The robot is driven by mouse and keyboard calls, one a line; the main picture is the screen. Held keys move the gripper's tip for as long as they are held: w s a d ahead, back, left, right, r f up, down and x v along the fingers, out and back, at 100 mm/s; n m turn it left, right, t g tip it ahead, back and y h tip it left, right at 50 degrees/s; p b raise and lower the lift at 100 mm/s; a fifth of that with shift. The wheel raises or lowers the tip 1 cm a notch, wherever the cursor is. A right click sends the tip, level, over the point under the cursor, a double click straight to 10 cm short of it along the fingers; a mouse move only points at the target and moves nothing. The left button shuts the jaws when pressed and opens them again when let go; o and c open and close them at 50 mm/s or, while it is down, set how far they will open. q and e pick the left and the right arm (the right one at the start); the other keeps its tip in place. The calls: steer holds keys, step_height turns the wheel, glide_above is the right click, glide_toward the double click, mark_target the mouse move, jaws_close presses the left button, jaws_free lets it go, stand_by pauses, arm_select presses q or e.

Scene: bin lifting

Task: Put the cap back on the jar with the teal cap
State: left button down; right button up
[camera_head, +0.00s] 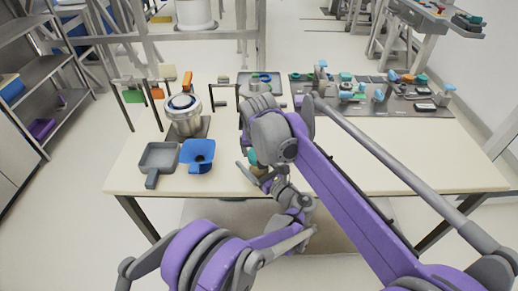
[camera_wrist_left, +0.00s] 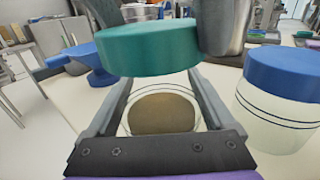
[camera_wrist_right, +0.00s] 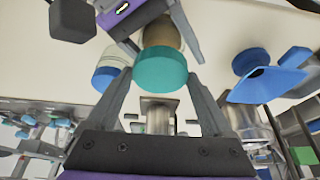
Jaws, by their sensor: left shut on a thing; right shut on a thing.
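The jar, clear with brown contents (camera_wrist_left: 162,112), stands between the fingers of my left gripper (camera_wrist_left: 158,82), which is shut on it. The teal cap (camera_wrist_left: 150,46) is right above the jar's mouth. My right gripper (camera_wrist_right: 160,76) is shut on the cap, which also shows in the right wrist view (camera_wrist_right: 160,68). The cap looks roughly level and lined up with the jar; I cannot tell whether they touch. In the head view, a bit of the teal cap (camera_head: 252,156) shows, but my right arm hides most of both grippers.
A jar with a blue lid (camera_wrist_left: 285,72) stands close by on the table (camera_head: 335,170). A blue funnel (camera_head: 198,152), a grey scoop-like tray (camera_head: 158,158) and a metal pot (camera_head: 186,120) stand at left. A dark mat (camera_head: 405,100) with several small parts lies at back right.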

steer(key=shift+f, duration=0.1)
stand_by(0.3)
steer(key=shift+f, duration=0.8)
steer(key=shift+f, duration=0.55)
steer(key=o, duration=1.1)
steer(key=v, duration=1.2)
